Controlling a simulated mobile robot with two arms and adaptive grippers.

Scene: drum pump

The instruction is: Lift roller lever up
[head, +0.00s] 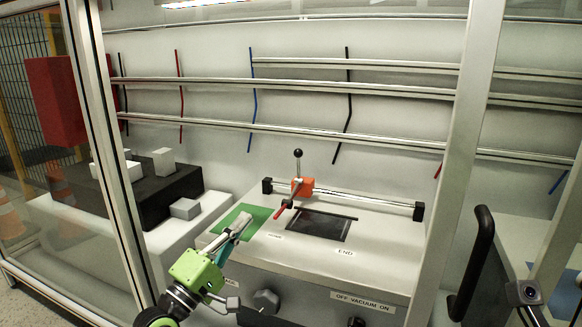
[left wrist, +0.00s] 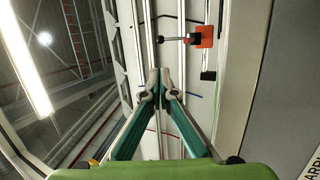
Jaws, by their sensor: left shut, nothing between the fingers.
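The roller lever (head: 298,165) is a thin upright rod with a black ball knob, standing on an orange carriage (head: 303,187) on a metal rail. A red-tipped handle (head: 283,209) slants down from the carriage toward the front. My left gripper (head: 243,222) is shut and empty, over the green pad, to the left of the carriage and apart from it. In the left wrist view its closed fingertips (left wrist: 160,85) point toward the rail, with the orange carriage (left wrist: 204,37) beyond them to the upper right. My right gripper is not in view.
The rail (head: 360,199) runs between black end blocks above a grey panel with a dark window (head: 318,225). A green pad (head: 250,215) lies left of the window. White and black blocks (head: 165,190) stand at left. A metal post (head: 458,160) rises at right.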

